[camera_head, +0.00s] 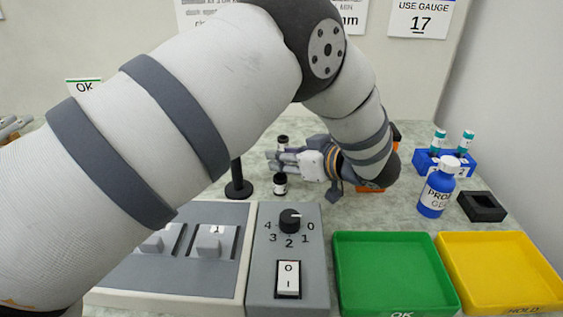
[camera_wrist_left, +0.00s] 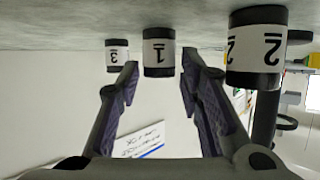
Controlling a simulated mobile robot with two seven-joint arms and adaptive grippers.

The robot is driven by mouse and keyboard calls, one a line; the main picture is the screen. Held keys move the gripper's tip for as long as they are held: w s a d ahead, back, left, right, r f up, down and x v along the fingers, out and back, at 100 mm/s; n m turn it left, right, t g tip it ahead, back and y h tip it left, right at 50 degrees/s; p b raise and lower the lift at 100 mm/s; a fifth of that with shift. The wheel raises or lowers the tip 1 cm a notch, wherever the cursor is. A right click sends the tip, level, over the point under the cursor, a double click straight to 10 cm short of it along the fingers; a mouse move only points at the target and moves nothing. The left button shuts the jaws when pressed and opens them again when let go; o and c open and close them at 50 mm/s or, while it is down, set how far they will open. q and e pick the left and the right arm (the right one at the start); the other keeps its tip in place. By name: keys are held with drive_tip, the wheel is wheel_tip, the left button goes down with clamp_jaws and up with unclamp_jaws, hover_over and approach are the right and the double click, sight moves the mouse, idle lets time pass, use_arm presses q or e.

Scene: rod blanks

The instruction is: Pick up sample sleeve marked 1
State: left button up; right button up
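The sleeve marked 1 (camera_wrist_left: 159,52) is a small white-banded cylinder with dark ends. In the left wrist view, which is upside down, it stands between my left gripper's fingertips (camera_wrist_left: 158,82), apart from both. Sleeve 3 (camera_wrist_left: 117,56) is beyond the left finger and sleeve 2 (camera_wrist_left: 256,48) is nearer on the right. In the head view my left gripper (camera_head: 274,160) is open, level and pointing left. One sleeve (camera_head: 280,185) shows in front of it and another (camera_head: 283,141) behind; the middle one is mostly hidden by the fingers. My right gripper is not in view.
A black post (camera_head: 238,188) stands left of the sleeves. In front are a grey switch box (camera_head: 264,262), a green tray (camera_head: 343,275) and a yellow tray (camera_head: 500,242). At right are a blue bottle (camera_head: 437,190), a blue rack (camera_head: 424,163) and a black block (camera_head: 482,207).

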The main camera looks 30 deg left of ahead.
use_arm(q)
drive_tip(key=c, duration=0.6)
drive_tip(key=shift+o, duration=0.2)
drive_tip(key=shift+r, duration=0.15)
